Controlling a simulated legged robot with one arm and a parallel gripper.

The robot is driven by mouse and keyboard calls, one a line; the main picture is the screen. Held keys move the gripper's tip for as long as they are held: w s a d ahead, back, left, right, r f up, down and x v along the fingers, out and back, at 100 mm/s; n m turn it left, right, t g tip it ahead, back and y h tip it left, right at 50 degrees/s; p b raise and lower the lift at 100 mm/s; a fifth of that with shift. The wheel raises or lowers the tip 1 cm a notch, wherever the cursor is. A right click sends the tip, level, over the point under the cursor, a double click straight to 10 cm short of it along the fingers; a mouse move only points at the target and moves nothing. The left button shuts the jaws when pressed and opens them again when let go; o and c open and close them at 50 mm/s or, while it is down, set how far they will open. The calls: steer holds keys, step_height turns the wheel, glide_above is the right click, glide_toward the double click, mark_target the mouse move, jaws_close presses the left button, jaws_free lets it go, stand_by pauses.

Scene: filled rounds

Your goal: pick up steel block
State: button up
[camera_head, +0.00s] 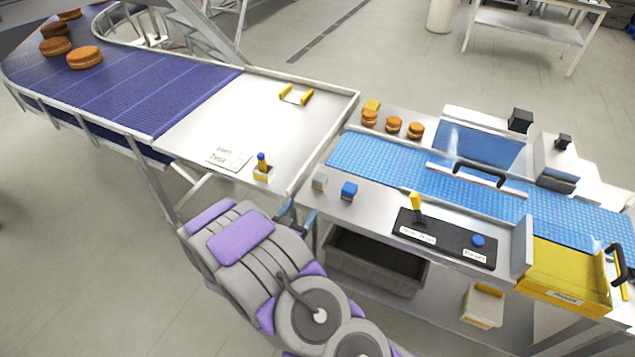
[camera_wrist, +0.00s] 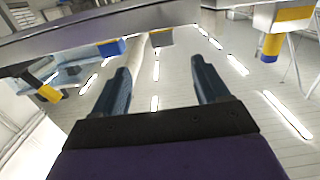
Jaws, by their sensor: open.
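The steel block, a small light-grey cube (camera_head: 320,182), sits near the left end of the grey worktop in the head view. A small blue block (camera_head: 349,191) stands just right of it. My gripper (camera_head: 297,213) is at the worktop's left front corner, in front and left of the steel block and apart from it. In the wrist view, which appears upside down, my gripper (camera_wrist: 160,75) is open with nothing between its two dark fingers. A small block, likely the steel block (camera_wrist: 160,37), shows beyond the fingers, and the blue block (camera_wrist: 111,47) is to its left.
Behind runs a blue conveyor (camera_head: 400,172). A white transfer table (camera_head: 235,105) is at the left, with a small yellow-and-blue control (camera_head: 262,168) near its front edge.

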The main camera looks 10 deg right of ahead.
mark_target(317, 184)
steer(key=x, duration=0.4)
steer(key=b+x, duration=0.1)
steer(key=x, duration=0.3)
steer(key=shift+s+d, duration=0.15)
steer(key=shift+d, duration=0.25)
steer(key=shift+w+d+b, duration=0.2)
steer(key=shift+w+b, duration=0.15)
steer(key=shift+w, duration=0.15)
steer(key=shift+w+a, duration=0.15)
steer(key=shift+w, duration=0.2)
steer(key=b+x, duration=0.1)
steer(key=x, duration=0.3)
steer(key=shift+w+r+b, duration=0.1)
steer(key=shift+w+b, duration=0.1)
steer(key=shift+b, duration=0.1)
steer(key=shift+w+d, duration=0.25)
steer(key=shift+w, duration=0.05)
steer(key=shift+a, duration=0.1)
